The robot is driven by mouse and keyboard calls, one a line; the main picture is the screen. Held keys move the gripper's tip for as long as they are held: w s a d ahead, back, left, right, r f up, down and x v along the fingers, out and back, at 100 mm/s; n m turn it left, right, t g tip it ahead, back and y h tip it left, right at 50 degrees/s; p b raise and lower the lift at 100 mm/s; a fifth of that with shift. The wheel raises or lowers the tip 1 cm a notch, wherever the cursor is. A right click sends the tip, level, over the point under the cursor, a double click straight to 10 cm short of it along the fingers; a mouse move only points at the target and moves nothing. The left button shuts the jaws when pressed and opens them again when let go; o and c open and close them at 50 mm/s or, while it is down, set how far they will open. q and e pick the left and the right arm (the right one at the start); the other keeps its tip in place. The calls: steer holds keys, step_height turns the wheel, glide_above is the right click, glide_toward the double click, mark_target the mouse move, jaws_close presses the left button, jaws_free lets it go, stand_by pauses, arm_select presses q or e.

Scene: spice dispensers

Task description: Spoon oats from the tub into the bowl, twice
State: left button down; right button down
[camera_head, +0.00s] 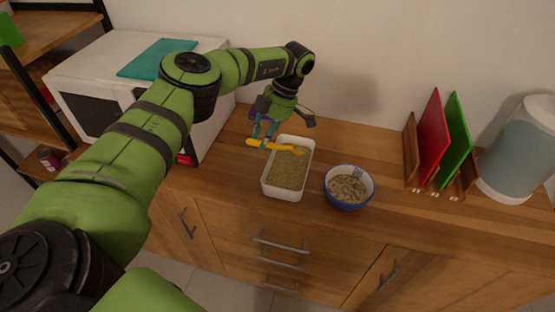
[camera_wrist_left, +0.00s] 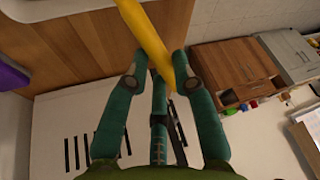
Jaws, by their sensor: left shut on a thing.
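My left gripper (camera_head: 264,132) is shut on a yellow spoon (camera_head: 258,143), held level with its bowl end (camera_head: 297,150) over the far part of the white tub. In the left wrist view the fingers (camera_wrist_left: 160,75) close around the yellow handle (camera_wrist_left: 146,38). The white rectangular tub (camera_head: 267,190) stands on the wooden counter and holds brown oats (camera_head: 288,172). The blue-rimmed bowl (camera_head: 349,205) stands to the right of the tub, with pale oat-like contents (camera_head: 346,188) in it. Whether the spoon carries oats is too small to tell. My right gripper is not in view.
A white microwave (camera_head: 130,75) with a teal board (camera_head: 158,58) on top stands at the left. A rack with red (camera_head: 433,138) and green boards (camera_head: 457,130) and a large blue-grey container (camera_head: 518,150) stand at the right. The counter (camera_head: 385,160) between bowl and rack is clear.

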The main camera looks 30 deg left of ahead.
arm_select(q)
steer(key=shift+r+t+h+p, duration=0.4)
steer(key=shift+t+h+p, duration=0.25)
steer(key=shift+p, duration=1)
steer(key=shift+t+h+p, duration=0.25)
steer(key=shift+t+p, duration=0.2)
steer(key=shift+f, duration=0.1)
steer(key=shift+d, duration=0.15)
